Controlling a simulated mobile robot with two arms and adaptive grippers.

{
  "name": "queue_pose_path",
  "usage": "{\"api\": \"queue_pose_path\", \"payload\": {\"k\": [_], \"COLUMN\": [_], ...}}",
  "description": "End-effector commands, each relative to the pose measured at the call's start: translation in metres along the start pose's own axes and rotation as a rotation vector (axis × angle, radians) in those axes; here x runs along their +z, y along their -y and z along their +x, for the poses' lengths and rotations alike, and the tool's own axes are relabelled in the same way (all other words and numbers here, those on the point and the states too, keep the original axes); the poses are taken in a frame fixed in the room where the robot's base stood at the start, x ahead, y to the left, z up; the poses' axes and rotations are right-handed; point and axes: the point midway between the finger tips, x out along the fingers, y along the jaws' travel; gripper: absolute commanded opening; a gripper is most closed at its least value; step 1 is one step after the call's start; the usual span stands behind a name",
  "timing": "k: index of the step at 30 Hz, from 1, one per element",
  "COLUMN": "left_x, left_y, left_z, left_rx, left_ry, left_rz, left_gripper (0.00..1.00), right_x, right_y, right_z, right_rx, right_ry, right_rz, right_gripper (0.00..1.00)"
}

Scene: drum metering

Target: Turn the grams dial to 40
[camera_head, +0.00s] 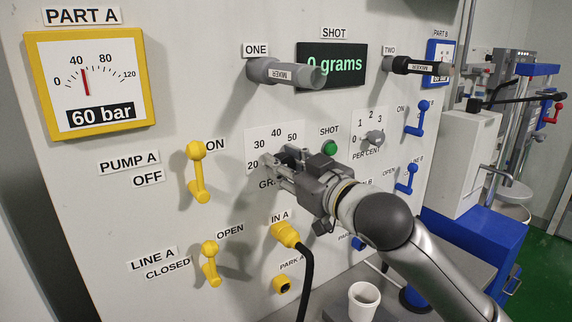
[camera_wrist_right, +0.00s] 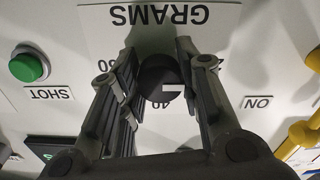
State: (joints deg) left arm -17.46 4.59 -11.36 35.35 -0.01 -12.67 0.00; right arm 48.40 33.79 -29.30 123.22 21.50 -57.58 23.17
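The grams dial is a dark round knob (camera_wrist_right: 160,76) on a white scale plate (camera_head: 262,140). In the wrist view, which is upside down, a pale mark shows on the knob's side towards the 40; its exact setting is hard to tell. My right gripper (camera_head: 272,166) is at the dial and hides most of it in the head view. In the wrist view its two fingers (camera_wrist_right: 158,58) stand apart on either side of the knob, with small gaps visible. The display (camera_head: 333,65) reads 0 grams. My left gripper is not in view.
A green shot button (camera_head: 329,148) and the per cent dial (camera_head: 374,137) sit right of the grams dial. The yellow Part A lever (camera_head: 197,172) and a yellow hose plug (camera_head: 285,235) are to its left and below. Mixer handle one (camera_head: 287,73) sticks out above.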

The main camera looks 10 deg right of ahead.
Motion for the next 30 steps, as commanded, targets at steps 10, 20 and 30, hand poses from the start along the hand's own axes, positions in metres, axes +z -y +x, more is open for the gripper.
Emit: {"api": "queue_pose_path", "payload": {"k": [10, 20, 30], "left_x": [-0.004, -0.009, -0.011], "left_y": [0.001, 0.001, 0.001], "left_z": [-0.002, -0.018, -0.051], "left_rx": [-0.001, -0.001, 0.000], "left_ry": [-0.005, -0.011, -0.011], "left_rz": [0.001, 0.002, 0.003], "left_gripper": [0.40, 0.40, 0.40], "right_x": [0.000, -0.001, -0.002], "right_y": [0.000, 0.001, 0.001], "right_z": [0.000, 0.000, 0.000], "right_rx": [0.000, -0.002, -0.001], "right_ry": [0.002, 0.005, 0.009], "right_rz": [0.013, 0.167, 0.478], "right_gripper": [0.08, 0.08, 0.07]}}
